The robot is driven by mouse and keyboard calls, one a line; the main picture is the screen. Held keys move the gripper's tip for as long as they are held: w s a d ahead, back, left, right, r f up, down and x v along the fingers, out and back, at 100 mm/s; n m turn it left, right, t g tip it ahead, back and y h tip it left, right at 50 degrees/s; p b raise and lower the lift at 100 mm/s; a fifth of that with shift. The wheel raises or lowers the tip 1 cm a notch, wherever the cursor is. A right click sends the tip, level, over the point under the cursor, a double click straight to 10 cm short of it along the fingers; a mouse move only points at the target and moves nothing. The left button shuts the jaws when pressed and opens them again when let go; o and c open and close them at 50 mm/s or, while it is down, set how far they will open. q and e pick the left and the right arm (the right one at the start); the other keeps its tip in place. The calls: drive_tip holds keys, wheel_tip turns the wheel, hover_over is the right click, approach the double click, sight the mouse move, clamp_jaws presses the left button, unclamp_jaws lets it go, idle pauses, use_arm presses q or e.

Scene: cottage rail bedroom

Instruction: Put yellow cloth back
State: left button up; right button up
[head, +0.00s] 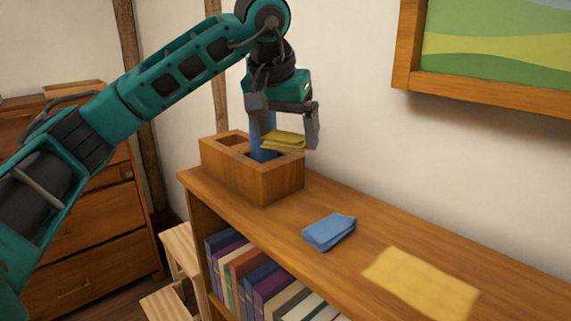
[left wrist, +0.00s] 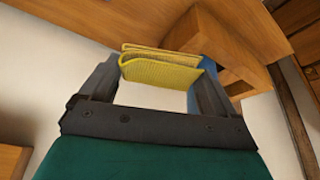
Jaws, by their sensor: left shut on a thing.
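The folded yellow cloth (head: 284,139) is in my left gripper (head: 289,144), whose fingers are shut on its two ends. In the left wrist view the cloth (left wrist: 160,69) spans between the fingertips, its folded layers showing. The gripper holds it over the wooden compartment box (head: 232,172) at the far end of the shelf top. My right gripper is not in view.
On the shelf top (head: 345,270) lie a folded blue cloth (head: 328,231) and a flat yellow rectangle (head: 421,284). Books (head: 262,279) fill the shelf below. A framed picture (head: 490,55) hangs on the wall at right. A wooden drawer chest (head: 85,240) stands at left.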

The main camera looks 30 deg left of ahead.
sight(284, 150)
use_arm(q)
drive_tip(key=shift+f, duration=0.6)
wheel_tip(284, 150, down, 4)
drive_tip(key=shift+r+b, duration=0.25)
drive_tip(key=shift+b, duration=0.15)
drive_tip(key=shift+f, duration=0.2)
drive_tip(key=shift+r, duration=0.1)
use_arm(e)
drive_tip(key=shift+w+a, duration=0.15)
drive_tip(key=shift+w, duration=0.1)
use_arm(q)
drive_tip(key=shift+f, duration=0.65)
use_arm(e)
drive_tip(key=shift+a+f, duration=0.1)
use_arm(q)
drive_tip(key=o, duration=0.6)
drive_tip(key=shift+o, duration=0.2)
drive_tip(key=shift+s+f, duration=0.1)
